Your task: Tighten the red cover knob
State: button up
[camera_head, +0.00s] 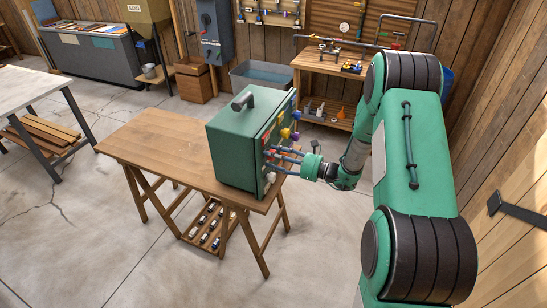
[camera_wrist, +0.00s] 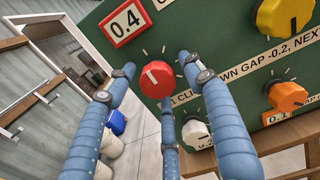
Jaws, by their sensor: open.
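The red knob (camera_wrist: 157,79) is round with a white pointer line and sits on the green panel (camera_wrist: 221,66) in the wrist view. My gripper (camera_wrist: 159,74) has three blue fingers, spread open. Their tips are around the knob at left, right and below; I cannot tell whether any touches it. In the head view my gripper (camera_head: 269,160) is at the knobbed face of the green box (camera_head: 234,153). I cannot make out the red knob there among the fingers.
A yellow knob (camera_wrist: 284,15), an orange knob (camera_wrist: 287,95) and a white knob (camera_wrist: 195,134) share the panel. A red-framed "0.4" label (camera_wrist: 124,21) is above left. The box stands on the right end of a wooden table (camera_head: 155,146), whose left part is clear.

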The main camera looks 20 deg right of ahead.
jog(key=c, duration=1.2)
jog(key=shift+o, duration=0.2)
